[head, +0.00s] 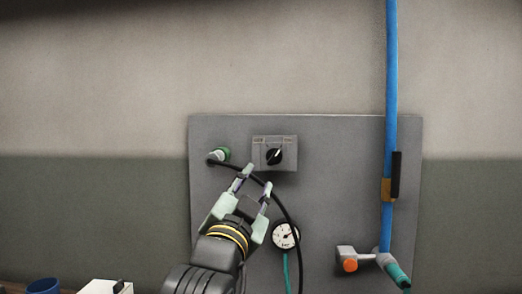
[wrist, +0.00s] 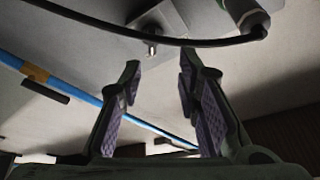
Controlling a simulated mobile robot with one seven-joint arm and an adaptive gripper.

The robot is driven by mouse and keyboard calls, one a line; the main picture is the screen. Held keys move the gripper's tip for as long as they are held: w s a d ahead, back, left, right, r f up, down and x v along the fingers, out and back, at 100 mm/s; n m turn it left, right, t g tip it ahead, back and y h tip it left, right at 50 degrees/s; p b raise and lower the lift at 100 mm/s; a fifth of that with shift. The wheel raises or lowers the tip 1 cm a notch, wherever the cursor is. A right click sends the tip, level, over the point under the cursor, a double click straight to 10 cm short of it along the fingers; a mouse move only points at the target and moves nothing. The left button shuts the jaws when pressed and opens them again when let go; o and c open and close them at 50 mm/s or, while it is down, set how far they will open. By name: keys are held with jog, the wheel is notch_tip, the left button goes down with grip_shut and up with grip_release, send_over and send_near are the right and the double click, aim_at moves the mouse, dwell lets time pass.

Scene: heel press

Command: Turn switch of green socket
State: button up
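The green socket (head: 222,152) is at the upper left of a grey wall panel, with a black plug and cable (head: 288,213) attached. To its right is a grey switch box (head: 291,155) with a black rotary knob (head: 274,157); its white pointer leans up and right. My gripper (head: 257,179) is open and empty, below and left of the knob. In the wrist view the knob (wrist: 152,49) shows beyond the open fingertips (wrist: 160,68). The cable (wrist: 140,36) crosses in front of the switch box there, and the socket (wrist: 249,17) is at upper right.
The grey panel (head: 330,190) also bears a round gauge (head: 285,236) with a green hose, a blue pipe (head: 390,80), and a fitting with an orange knob (head: 349,265). A blue cup (head: 44,286) and white box (head: 104,287) stand at lower left. The cable hangs close to my fingers.

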aim_at(273, 159)
jog(key=shift+m+g, duration=0.3)
jog(key=p+x, duration=0.1)
jog(key=x, duration=0.2)
jog(key=p+x, duration=0.1)
jog(key=x, duration=0.3)
jog(key=d+p+x, duration=0.1)
jog(key=p+x, duration=0.1)
jog(key=x, duration=0.1)
jog(key=shift+w+d+r, duration=0.1)
jog(key=shift+w+r, duration=0.05)
jog(key=shift+w, duration=0.5)
grip_shut()
